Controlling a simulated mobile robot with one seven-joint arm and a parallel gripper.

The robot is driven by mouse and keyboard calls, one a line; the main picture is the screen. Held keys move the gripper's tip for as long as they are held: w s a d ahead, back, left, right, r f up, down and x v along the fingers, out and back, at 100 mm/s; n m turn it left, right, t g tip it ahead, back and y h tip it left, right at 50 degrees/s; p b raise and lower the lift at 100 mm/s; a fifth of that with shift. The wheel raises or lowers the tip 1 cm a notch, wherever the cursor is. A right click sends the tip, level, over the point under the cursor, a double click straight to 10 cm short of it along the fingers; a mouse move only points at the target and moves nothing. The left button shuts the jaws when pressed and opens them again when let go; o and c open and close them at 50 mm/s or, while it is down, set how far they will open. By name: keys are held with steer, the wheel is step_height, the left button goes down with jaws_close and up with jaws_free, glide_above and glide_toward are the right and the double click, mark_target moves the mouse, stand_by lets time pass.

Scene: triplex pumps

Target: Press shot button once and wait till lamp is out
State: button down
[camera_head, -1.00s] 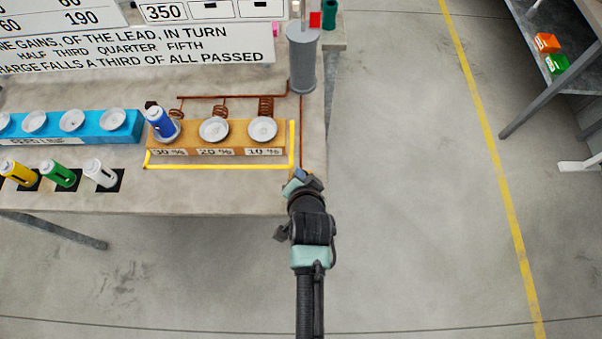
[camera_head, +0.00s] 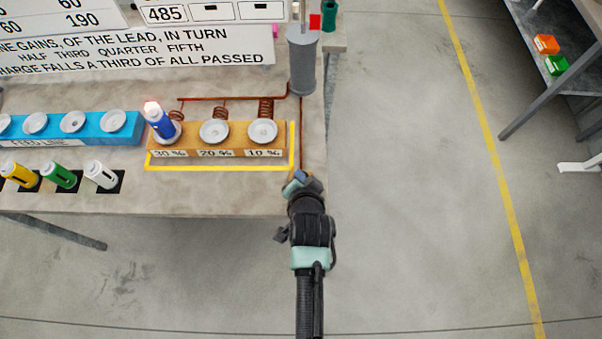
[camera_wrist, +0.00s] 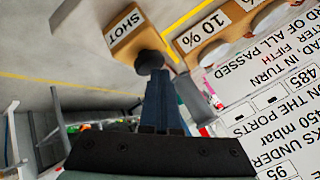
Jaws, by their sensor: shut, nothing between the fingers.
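The shot button (camera_wrist: 149,61) is a dark round knob on a tan block with a "SHOT" label (camera_wrist: 124,27) in the wrist view. My gripper (camera_wrist: 157,76) is shut and empty, its fingertips right at the button; I cannot tell whether they touch it. In the head view my gripper (camera_head: 297,183) is at the table's front right corner and hides the button.
The tan port block (camera_head: 216,152) has empty 20 % and 10 % ports. A yellow rail (camera_head: 220,168) runs along its front. A grey cylinder (camera_head: 302,65) stands at the back right.

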steer(key=shift+r+p, duration=0.55)
steer(key=shift+r, duration=0.2)
step_height(320, 180, up, 5)
steer(key=p, duration=0.4)
steer(key=shift+p, duration=0.4)
